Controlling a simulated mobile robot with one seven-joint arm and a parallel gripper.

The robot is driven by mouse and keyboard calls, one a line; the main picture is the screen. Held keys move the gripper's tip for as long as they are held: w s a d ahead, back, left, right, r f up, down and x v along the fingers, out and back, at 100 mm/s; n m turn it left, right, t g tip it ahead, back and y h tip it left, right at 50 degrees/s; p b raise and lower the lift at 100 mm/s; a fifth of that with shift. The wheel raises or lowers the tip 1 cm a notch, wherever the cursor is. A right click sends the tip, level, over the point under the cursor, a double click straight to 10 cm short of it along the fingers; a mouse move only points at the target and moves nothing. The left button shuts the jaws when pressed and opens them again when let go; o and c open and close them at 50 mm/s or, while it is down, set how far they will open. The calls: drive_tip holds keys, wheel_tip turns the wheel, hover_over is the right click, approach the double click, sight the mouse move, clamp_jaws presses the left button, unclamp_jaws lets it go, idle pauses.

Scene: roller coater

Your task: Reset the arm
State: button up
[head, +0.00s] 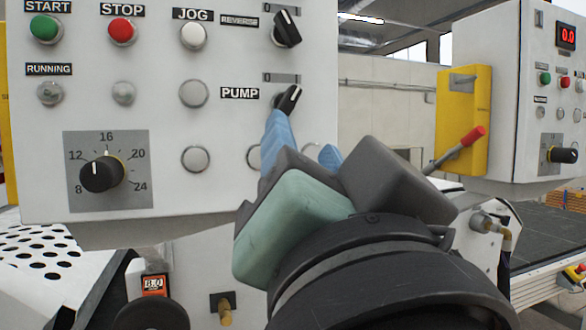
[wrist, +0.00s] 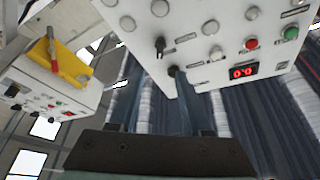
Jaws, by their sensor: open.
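My gripper (head: 304,132) is open, with two blue fingers apart and nothing seen between them. It is raised in front of the white control panel (head: 150,130). In the head view the left finger's tip overlaps the lower end of the black PUMP knob (head: 289,99); I cannot tell whether they touch. The knob is tilted to the right. The right finger is mostly hidden behind my gripper's body. In the wrist view my gripper (wrist: 157,75) points at the panel (wrist: 220,25), with a black knob (wrist: 173,71) close to the right finger's tip.
The panel also carries a green START button (head: 44,28), a red STOP button (head: 122,31), a REVERSE knob (head: 287,28) and a speed dial (head: 102,174). On the right stands a second panel (head: 510,90) with a yellow bracket (head: 462,120) and a red-tipped lever (head: 472,136).

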idle(0.3)
drive_tip(key=s+n+t, duration=0.1)
drive_tip(key=t, duration=0.1)
drive_tip(key=a+r+n+t+h, duration=0.1)
drive_tip(key=n+t, duration=0.1)
drive_tip(key=s+r+n+t+h, duration=0.1)
drive_tip(key=n, duration=0.1)
drive_tip(key=shift+s+a+t, duration=0.15)
drive_tip(key=shift+s+t, duration=0.15)
drive_tip(key=shift+t, duration=0.1)
